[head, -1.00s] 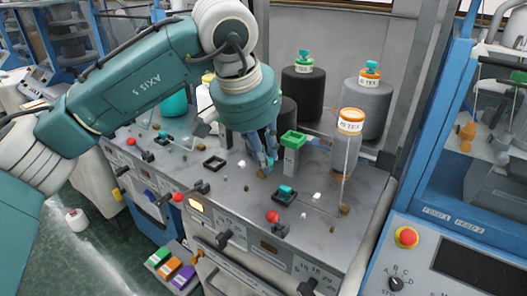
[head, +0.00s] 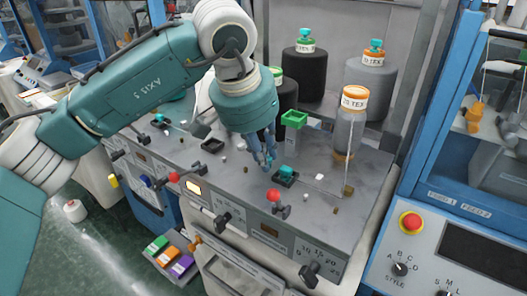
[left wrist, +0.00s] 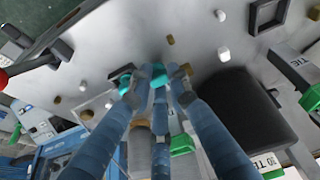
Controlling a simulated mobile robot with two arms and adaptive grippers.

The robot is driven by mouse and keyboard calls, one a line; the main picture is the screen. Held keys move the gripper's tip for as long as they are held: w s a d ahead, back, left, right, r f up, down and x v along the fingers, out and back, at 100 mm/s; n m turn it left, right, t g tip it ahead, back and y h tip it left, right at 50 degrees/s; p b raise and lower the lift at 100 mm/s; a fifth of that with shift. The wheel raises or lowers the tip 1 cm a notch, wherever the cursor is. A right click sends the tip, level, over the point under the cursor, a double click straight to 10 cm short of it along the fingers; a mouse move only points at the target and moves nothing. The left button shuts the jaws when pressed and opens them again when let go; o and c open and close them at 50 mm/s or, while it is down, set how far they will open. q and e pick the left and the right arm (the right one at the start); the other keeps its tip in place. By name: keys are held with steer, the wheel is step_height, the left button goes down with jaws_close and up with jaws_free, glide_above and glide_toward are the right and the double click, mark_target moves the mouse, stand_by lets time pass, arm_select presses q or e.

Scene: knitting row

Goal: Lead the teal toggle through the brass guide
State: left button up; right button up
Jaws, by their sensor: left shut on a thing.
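My left gripper (head: 267,165) is low over the grey machine top, its fingers close together. In the left wrist view, the teal toggle (left wrist: 158,76) shows between the fingertips, mostly hidden by them. Another teal piece (head: 288,171) sits in a black square holder just right of the fingers, and teal (left wrist: 125,78) also shows beside a finger in the left wrist view. Small brass pieces stand on the top, one (left wrist: 188,68) close to the fingers and one (head: 347,190) at the right; I cannot tell which is the guide. My right gripper is out of view.
A green-topped post (head: 293,120) and an orange-capped bottle (head: 351,128) stand behind the fingers. A red-knobbed lever (head: 273,195) is in front. An empty black frame (head: 213,145) lies left. Small white cubes lie about; dark cones (head: 303,75) stand behind.

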arm_select(q)
steer(key=shift+f, duration=0.25)
steer(key=shift+w+a, duration=0.45)
steer(key=shift+a, duration=0.15)
steer(key=shift+w+a, duration=0.7)
steer(key=shift+a, duration=0.3)
steer(key=shift+w+a, duration=0.45)
steer(key=shift+a, duration=0.3)
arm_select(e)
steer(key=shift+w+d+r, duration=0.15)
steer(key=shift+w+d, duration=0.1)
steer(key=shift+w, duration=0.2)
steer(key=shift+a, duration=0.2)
